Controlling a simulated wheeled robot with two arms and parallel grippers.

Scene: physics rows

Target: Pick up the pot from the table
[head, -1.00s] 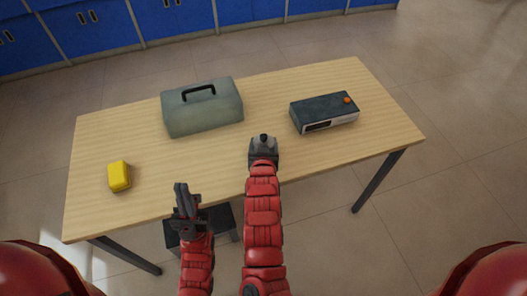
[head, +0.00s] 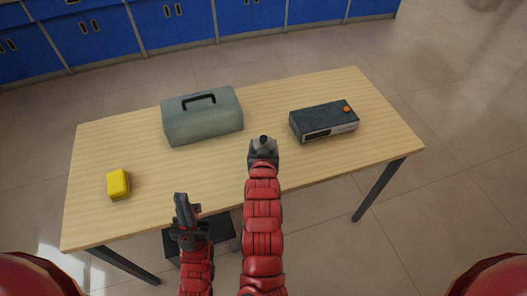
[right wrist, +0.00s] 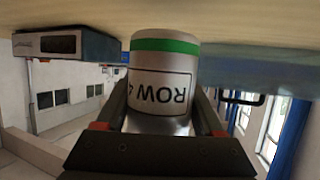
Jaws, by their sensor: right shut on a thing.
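The pot (right wrist: 165,80) is a metal cylinder with a green band and a white label reading "ROW" and a partly covered number. It appears upside down in the right wrist view, between the fingers of my right gripper (right wrist: 160,125), which is shut on it. In the head view my right gripper (head: 263,148) is over the front middle of the table (head: 230,165), and the pot is mostly hidden there. I cannot tell whether the pot touches the table. My left gripper (head: 185,210) is in front of the table's front edge, seemingly empty; its finger gap is unclear.
A grey-green toolbox (head: 200,120) with a black handle stands at the back left. A dark box with an orange knob (head: 323,121) is on the right, and a yellow block (head: 118,184) on the left. Blue cabinets (head: 180,22) line the far wall.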

